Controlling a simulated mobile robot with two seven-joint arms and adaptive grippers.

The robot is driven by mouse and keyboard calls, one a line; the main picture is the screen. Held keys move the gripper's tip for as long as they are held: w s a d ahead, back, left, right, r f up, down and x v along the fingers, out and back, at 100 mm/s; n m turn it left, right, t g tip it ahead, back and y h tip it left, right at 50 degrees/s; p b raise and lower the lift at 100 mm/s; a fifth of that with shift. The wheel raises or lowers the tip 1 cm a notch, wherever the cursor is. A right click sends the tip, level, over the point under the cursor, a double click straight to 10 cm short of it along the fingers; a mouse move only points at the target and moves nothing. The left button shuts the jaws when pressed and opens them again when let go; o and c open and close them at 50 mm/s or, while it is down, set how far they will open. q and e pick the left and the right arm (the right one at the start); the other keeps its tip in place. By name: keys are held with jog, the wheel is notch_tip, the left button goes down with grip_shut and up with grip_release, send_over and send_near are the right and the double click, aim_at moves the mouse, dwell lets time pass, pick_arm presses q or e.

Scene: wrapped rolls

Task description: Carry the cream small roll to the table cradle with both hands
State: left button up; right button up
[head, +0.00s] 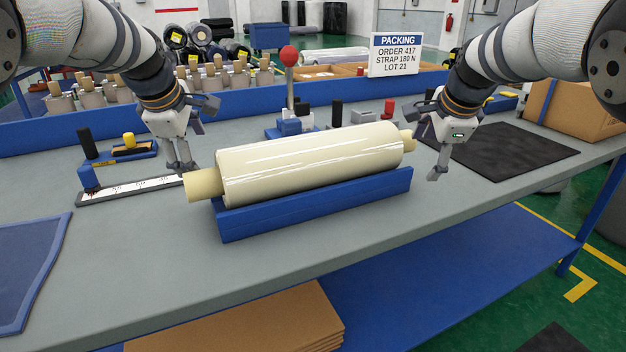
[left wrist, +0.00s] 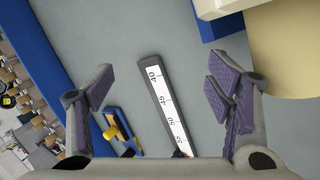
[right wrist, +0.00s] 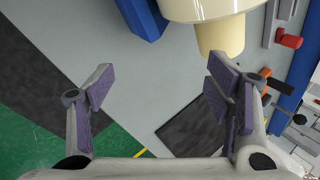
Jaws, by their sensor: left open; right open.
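The cream small roll (head: 310,161) lies lengthwise in the blue table cradle (head: 318,206) on the grey table. Its core sticks out at both ends. My left gripper (head: 184,168) is open and empty beside the left core end, close to it; the roll's end shows at the upper right of the left wrist view (left wrist: 285,50). My right gripper (head: 436,172) is open and empty beyond the right core end; that core end shows at the top of the right wrist view (right wrist: 221,36). Neither gripper is seen touching the roll.
A ruler (head: 130,190) lies left of the roll. A black mat (head: 512,150) and a cardboard box (head: 580,108) are at the right. A red-knobbed post (head: 289,75) and small tools stand behind the roll. A blue tray (head: 30,265) is front left. The front table strip is clear.

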pick_arm(q)
jog(key=v, duration=1)
jog(key=shift+s+r, duration=0.15)
jog(key=shift+r, duration=0.1)
pick_arm(e)
jog(key=v, duration=1.2)
jog(key=shift+s, duration=0.1)
